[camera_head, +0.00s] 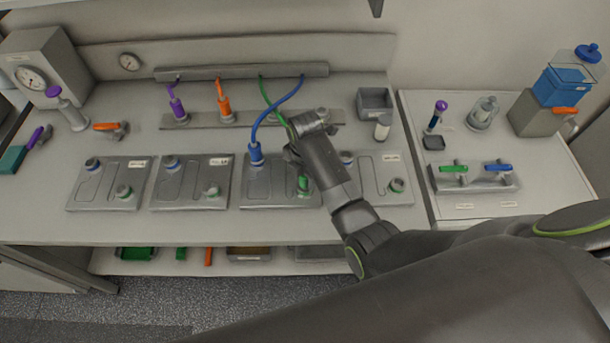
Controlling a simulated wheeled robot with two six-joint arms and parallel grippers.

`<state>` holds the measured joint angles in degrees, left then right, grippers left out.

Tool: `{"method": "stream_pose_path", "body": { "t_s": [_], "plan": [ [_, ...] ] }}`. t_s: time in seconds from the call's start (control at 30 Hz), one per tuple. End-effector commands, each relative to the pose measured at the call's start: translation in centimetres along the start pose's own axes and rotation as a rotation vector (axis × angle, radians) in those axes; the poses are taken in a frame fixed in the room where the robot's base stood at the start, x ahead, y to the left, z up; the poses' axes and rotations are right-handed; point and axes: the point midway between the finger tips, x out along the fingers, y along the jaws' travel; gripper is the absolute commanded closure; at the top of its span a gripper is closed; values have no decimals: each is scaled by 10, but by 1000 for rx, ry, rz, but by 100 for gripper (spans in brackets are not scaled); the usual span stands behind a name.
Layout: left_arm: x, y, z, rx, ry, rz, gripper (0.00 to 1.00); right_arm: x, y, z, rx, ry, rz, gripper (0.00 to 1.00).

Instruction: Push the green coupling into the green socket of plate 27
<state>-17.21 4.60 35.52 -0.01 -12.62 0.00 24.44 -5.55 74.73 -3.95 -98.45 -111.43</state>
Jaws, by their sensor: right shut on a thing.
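My right gripper (293,154) is over the third plate from the left (262,200), pointing down, with its wrist hiding much of what it grips. It is shut on the green coupling (304,182), whose bright green lower part shows beside my forearm. The coupling's green hose (268,100) runs from the rail at the back to behind my gripper. The coupling is at the green socket's place on this plate, but I cannot tell how deep it sits. The plate numbers are too small to read. My left gripper is not in view.
A blue coupling (255,154) with its hose stands upright on the same plate, left of my gripper. The fourth plate (375,168) is partly behind my arm. Purple (177,104) and orange (223,105) couplings stand on the back strip. A grey bin (375,103) is to the right.

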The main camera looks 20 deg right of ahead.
Motion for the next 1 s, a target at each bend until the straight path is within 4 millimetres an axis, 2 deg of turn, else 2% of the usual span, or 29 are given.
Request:
{"method": "stream_pose_path", "body": {
  "t_s": [0.7, 0.73, 0.9, 1.0],
  "plan": [
    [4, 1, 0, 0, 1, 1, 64, 10, 0, 0, 0, 0, -1, 98],
    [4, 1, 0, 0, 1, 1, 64, 10, 0, 0, 0, 0, -1, 63],
    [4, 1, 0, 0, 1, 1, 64, 10, 0, 0, 0, 0, -1, 41],
    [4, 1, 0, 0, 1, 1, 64, 10, 0, 0, 0, 0, -1, 40]
  ]
}}
